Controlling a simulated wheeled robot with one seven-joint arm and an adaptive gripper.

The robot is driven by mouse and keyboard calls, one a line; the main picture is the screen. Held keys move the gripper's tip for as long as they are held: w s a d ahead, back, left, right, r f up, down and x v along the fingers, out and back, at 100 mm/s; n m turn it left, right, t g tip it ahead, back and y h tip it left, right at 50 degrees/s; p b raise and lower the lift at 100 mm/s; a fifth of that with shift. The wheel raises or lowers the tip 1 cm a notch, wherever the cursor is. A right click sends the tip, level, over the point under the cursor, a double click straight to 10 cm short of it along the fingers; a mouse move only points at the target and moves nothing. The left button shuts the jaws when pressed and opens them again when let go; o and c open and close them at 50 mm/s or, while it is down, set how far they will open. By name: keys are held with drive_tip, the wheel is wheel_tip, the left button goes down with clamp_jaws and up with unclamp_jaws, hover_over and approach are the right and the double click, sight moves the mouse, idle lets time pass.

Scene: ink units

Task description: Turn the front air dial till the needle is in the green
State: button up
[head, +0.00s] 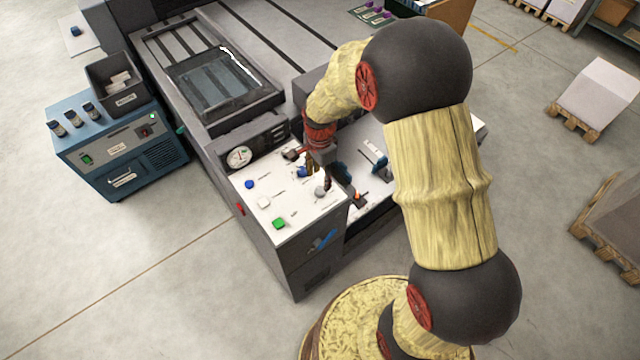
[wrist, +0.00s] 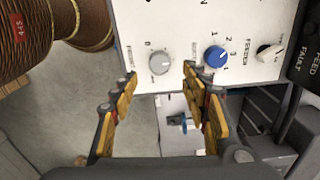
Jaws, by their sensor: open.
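A control panel (head: 255,190) with a white top is in the head view. In the wrist view, a round grey dial (wrist: 160,63) with a label that seems to read FRONT is on the white panel. It shows in the head view as a grey knob (head: 320,191). My gripper (wrist: 159,78) is open, its yellow fingers apart; the grey dial lies just beyond the gap between the fingertips, and I see no contact. A round gauge (head: 239,157) with a white face stands behind the panel; its needle and any green band are too small to read.
A blue dial (wrist: 215,55) marked with numbers sits close to the right fingertip, with a black-and-white knob (wrist: 268,50) further right. Blue (head: 249,184), white (head: 264,202) and green (head: 279,223) buttons lie on the panel's left part. A blue machine (head: 120,145) stands at left.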

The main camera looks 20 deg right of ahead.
wheel_tip(320, 180, up, 5)
drive_tip(key=shift+f, duration=0.1)
idle(2.6)
drive_tip(key=s+r+n+t+b, duration=0.2)
drive_tip(key=s+r+n+b, duration=0.2)
drive_tip(key=s+r+n, duration=0.3)
drive_tip(key=s+r+n+t+b, duration=0.3)
drive_tip(key=s+r+n+b, duration=0.2)
drive_tip(key=s, duration=1)
wheel_tip(320, 180, up, 4)
drive_tip(key=n, duration=0.3)
drive_tip(key=shift+t+b, duration=0.3)
drive_tip(key=shift+o, duration=0.4)
